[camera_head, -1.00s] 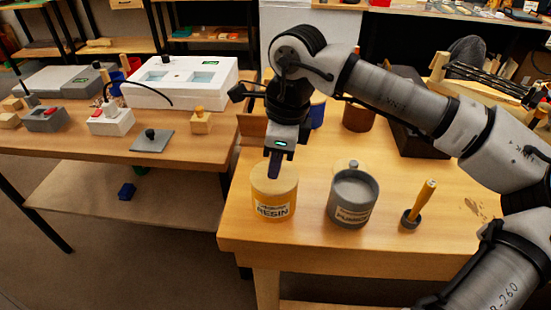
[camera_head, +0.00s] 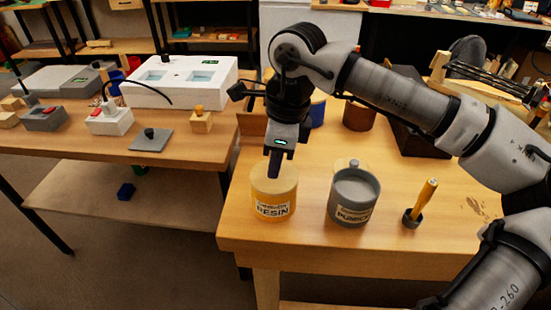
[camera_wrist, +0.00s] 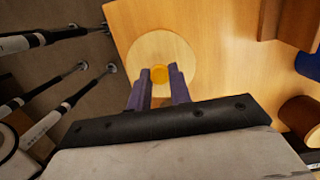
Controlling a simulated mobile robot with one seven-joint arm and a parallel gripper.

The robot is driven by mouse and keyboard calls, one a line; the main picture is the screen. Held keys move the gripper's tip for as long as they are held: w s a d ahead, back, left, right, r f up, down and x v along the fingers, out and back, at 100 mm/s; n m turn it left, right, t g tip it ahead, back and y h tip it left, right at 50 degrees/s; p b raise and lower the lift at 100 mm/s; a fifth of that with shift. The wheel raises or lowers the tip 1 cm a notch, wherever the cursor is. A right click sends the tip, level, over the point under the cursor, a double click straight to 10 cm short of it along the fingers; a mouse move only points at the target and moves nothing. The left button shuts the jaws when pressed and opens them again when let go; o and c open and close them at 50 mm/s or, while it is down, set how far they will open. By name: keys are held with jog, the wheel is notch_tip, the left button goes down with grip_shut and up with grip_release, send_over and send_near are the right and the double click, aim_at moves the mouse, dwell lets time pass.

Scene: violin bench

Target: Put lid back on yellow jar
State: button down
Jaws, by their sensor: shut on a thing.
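The yellow jar (camera_head: 272,207), labelled RESIN, stands upright near the front left corner of the wooden bench. Its pale wooden lid (camera_head: 287,181) lies on its top and looks level; whether it is fully seated I cannot tell. In the wrist view the round lid (camera_wrist: 186,52) has a small yellow knob (camera_wrist: 159,74) at its middle. My gripper (camera_head: 274,174) points straight down over the lid. Its purple fingers (camera_wrist: 159,78) are shut on the knob. The jar body is hidden under the lid in the wrist view.
A grey PUMICE jar (camera_head: 350,214) stands close on the right, with a round knobbed lid (camera_head: 353,162) just behind it. A wooden-handled tool (camera_head: 424,196) stands in a small grey base farther right. The bench's front strip is clear.

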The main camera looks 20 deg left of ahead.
dwell(0.3)
jog(key=c, duration=1.2)
grip_release()
jog(key=shift+o, duration=0.3)
jog(key=o, duration=0.4)
jog(key=shift+r, duration=0.1)
jog(key=shift+r+p, duration=2.2)
jog(key=shift+r, duration=1.2)
